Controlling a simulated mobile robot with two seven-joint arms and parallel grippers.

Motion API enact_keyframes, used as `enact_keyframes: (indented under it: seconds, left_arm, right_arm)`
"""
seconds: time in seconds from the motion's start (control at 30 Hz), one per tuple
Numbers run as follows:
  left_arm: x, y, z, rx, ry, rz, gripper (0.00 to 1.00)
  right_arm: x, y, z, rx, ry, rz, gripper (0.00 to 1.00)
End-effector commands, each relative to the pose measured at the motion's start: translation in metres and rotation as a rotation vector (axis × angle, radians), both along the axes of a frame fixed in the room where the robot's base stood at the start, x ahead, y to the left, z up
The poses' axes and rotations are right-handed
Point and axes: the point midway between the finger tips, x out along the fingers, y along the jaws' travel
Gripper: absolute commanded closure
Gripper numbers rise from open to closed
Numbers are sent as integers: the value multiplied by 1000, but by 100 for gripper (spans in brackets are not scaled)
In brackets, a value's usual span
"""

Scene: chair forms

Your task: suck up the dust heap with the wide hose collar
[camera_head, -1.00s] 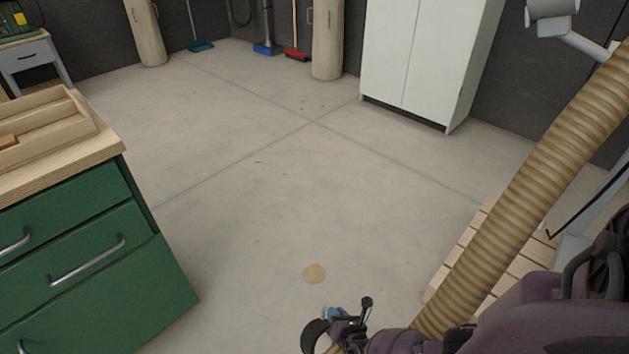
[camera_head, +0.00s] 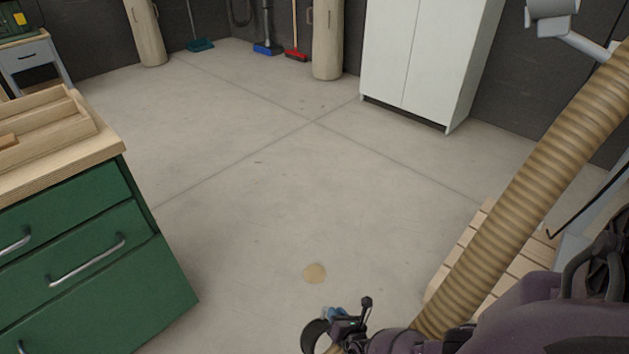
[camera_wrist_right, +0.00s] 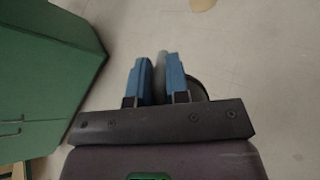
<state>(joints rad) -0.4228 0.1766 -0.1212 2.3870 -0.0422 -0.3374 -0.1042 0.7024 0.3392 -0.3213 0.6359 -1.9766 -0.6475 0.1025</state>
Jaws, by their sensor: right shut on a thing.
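The dust heap (camera_head: 315,273) is a small flat tan patch on the concrete floor. It also shows at the top edge of the wrist view (camera_wrist_right: 202,4). My right gripper (camera_head: 334,314) is low in the head view, just below the heap in the picture. In the wrist view its blue fingers (camera_wrist_right: 158,80) are shut on a grey part between them, with a dark round rim to the right. I take this for the wide hose collar, whose dark ring (camera_head: 312,336) shows beside the gripper, apart from the heap in the picture. My left gripper is out of view.
A ribbed tan hose (camera_head: 525,185) runs from the upper right down behind my right arm. A green drawer cabinet (camera_head: 85,255) stands at left, a slatted wooden pallet (camera_head: 470,240) at right. A white cupboard (camera_head: 425,60) stands at the back. The middle floor is clear.

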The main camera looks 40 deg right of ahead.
Motion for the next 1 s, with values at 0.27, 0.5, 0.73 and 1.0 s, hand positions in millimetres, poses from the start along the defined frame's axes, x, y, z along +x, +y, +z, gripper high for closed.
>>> enact_keyframes:
  seconds: [0.27,0.5,0.73,1.0]
  left_arm:
    - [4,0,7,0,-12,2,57]
    - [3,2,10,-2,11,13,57]
    - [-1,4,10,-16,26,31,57]
    - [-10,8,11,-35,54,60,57]
  right_arm:
    - [4,0,10,1,-8,-1,100]
    - [6,0,32,2,-12,0,100]
    - [5,0,49,1,-11,0,100]
    - [5,0,70,1,-11,0,100]
